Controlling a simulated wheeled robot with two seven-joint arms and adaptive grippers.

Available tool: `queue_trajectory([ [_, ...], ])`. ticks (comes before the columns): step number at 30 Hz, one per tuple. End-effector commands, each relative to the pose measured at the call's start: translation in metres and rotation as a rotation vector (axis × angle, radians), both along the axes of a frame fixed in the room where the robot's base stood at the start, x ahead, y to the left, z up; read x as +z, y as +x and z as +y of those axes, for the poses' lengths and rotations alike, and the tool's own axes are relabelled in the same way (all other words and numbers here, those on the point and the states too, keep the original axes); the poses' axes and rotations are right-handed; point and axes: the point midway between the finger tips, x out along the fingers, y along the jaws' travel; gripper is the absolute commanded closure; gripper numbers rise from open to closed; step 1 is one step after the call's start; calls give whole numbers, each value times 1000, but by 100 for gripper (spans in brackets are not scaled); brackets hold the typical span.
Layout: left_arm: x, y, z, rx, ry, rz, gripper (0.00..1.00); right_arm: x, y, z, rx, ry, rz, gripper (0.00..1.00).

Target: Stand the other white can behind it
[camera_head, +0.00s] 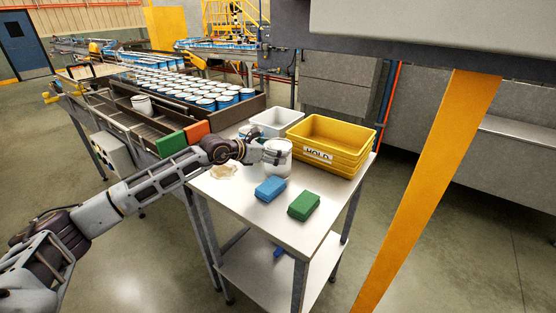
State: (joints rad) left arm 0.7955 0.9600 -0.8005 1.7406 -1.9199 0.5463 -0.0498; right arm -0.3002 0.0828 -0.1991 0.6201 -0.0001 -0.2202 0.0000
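A white can (278,163) stands upright on the metal table, in front of the grey-white bin. A second white can (141,103) stands on the conveyor at the left. A small pale, bluish round thing (247,131) shows behind my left wrist, mostly hidden; I cannot tell whether it is a can. My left gripper (272,154) reaches in from the left and is at the left side of the can on the table. Its fingers are small and partly overlap the can, so I cannot tell whether they grip it. My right gripper is not in view.
A yellow bin stack marked HOLD (345,133) and a grey-white bin (277,118) stand at the table's back. A blue block (270,188), a green block (304,205) and a beige patch (224,171) lie in front. Many blue-white cans (190,90) fill the conveyor. The table's front left is clear.

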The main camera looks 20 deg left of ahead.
Motion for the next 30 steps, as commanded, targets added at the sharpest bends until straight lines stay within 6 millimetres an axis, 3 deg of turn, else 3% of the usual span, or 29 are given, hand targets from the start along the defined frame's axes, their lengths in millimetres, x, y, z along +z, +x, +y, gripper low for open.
queue_trajectory([
  [3, 1, 0, 0, 0, -1, -2, 50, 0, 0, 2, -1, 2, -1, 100],
  [14, 7, 0, 0, 1, -1, -3, 50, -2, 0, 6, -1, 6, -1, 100],
  [20, 26, 0, 0, -1, -1, -6, 50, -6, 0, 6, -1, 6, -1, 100],
  [30, 76, 0, 0, 0, -1, -5, 50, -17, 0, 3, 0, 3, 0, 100],
])
